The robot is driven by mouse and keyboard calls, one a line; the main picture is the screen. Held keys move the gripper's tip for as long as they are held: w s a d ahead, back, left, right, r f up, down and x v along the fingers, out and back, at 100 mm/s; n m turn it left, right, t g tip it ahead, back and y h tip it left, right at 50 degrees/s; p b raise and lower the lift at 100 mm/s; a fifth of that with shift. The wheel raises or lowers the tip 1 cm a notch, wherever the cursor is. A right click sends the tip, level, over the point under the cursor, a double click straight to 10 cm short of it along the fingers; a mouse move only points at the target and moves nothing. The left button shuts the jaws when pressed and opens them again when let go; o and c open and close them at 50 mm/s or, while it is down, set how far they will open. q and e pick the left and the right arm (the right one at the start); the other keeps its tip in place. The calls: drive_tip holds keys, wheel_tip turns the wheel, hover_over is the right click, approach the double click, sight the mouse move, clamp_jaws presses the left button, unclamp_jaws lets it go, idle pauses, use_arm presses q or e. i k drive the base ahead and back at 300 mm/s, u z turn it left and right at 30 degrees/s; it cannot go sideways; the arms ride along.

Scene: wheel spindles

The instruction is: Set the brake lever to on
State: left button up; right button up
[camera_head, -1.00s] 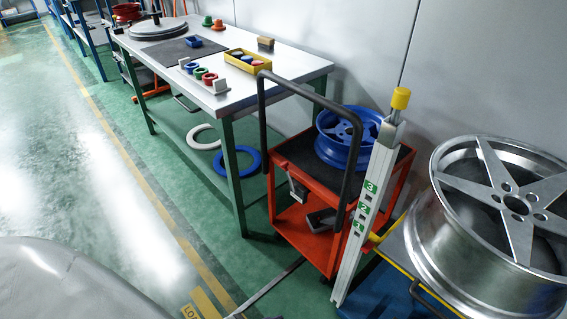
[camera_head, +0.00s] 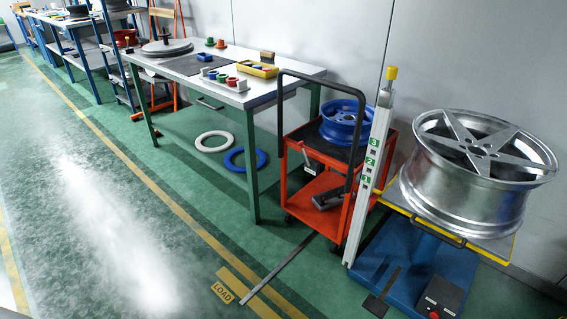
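I cannot pick out the brake lever for certain. A red cart (camera_head: 322,215) with a black push handle (camera_head: 363,110) stands right of the workbench. A small grey part with a label (camera_head: 311,163) hangs at its near side, below the top; it is too small to tell whether it is a lever or how it is set. A dark grey block (camera_head: 331,198) lies on the cart's lower shelf. A blue wheel rim (camera_head: 345,124) sits on its top. Neither of my grippers is in view.
A blue lift (camera_head: 408,268) holds a large silver rim (camera_head: 470,190) beside a numbered post (camera_head: 372,165). The workbench (camera_head: 258,97) has trays and rings on it. A dark strip (camera_head: 279,268) lies on the floor by the LOAD mark (camera_head: 222,293). The green floor at the left is open.

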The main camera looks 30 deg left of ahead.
sight(300, 144)
drive_tip(key=u, duration=0.95)
drive_tip(key=i, duration=1.4)
drive_tip(key=z, duration=0.75)
drive_tip(key=i, duration=0.6)
drive_tip(key=z, duration=0.55)
